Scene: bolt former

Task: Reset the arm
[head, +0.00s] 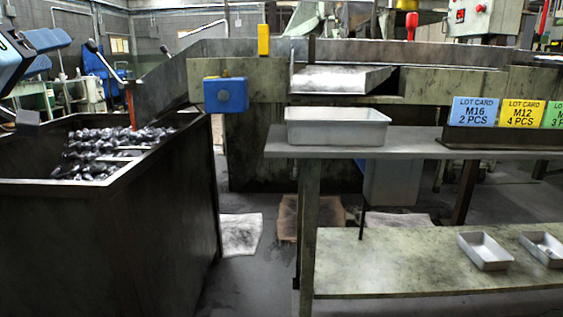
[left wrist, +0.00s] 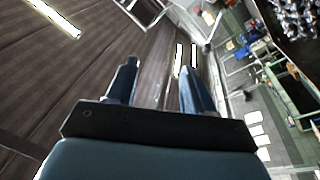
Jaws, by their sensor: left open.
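My left gripper (head: 55,51) is at the upper left edge of the head view, raised above the far left side of the dark bin. Its two blue fingers are apart, with nothing between them. In the left wrist view my left gripper (left wrist: 156,70) also shows open and empty, with the ceiling and wall beyond its fingers. My right gripper is not in view.
A dark metal bin (head: 110,230) holds many dark bolts (head: 100,152). A grey tray (head: 337,126) stands on the shelf at centre. Lot cards (head: 473,111) stand at right. Small trays (head: 484,252) lie on the lower shelf. Floor shows between bin and shelf.

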